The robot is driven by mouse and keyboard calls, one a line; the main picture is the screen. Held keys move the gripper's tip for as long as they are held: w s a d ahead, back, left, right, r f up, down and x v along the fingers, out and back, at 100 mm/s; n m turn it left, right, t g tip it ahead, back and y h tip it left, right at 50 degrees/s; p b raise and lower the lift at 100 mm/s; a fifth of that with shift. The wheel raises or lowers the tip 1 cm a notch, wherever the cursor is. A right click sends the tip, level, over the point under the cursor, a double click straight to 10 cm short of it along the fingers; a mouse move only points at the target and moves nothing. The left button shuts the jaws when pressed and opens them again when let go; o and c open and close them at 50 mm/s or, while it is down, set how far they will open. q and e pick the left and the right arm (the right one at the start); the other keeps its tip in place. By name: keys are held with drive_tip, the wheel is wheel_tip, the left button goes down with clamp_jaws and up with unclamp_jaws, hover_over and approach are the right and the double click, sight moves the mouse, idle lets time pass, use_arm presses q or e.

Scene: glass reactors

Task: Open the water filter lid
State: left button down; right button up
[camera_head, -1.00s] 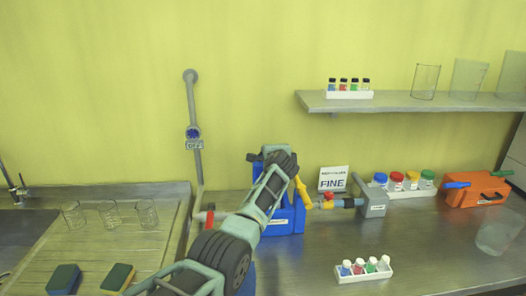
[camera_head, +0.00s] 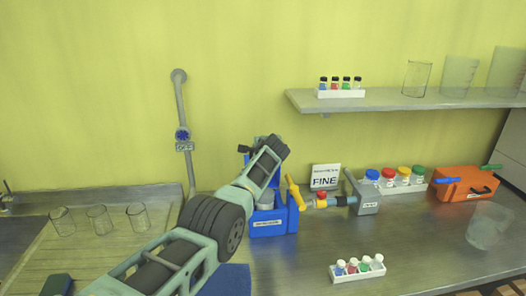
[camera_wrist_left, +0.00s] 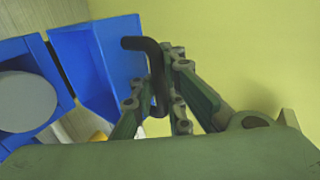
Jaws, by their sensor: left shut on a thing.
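The blue water filter (camera_head: 270,228) stands on the metal counter, left of the sign reading FINE. Its lid is raised: in the left wrist view the blue lid (camera_wrist_left: 98,62) stands tilted up beside the open blue body (camera_wrist_left: 35,65), with a grey round part (camera_wrist_left: 25,101) inside. My left gripper (camera_wrist_left: 165,92) is shut on the lid's black curved handle (camera_wrist_left: 140,43). In the head view my left gripper (camera_head: 268,150) is above the filter and hides most of the lid. A pale cylinder (camera_head: 263,200) shows inside the body. My right gripper is not in view.
A yellow valve handle (camera_head: 294,193) and a pipe with a red knob (camera_head: 321,196) adjoin the filter's right side. A vial rack (camera_head: 358,273) stands on the front counter. Glass beakers (camera_head: 98,219) stand at left. An orange box (camera_head: 466,185) is at right. The middle counter is clear.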

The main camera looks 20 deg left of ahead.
use_arm(q)
drive_tip(key=c, duration=2.1)
unclamp_jaws()
drive_tip(key=shift+r, duration=0.35)
drive_tip(key=shift+s+f, duration=0.1)
drive_tip(key=shift+d, duration=0.1)
drive_tip(key=shift+v, duration=6)
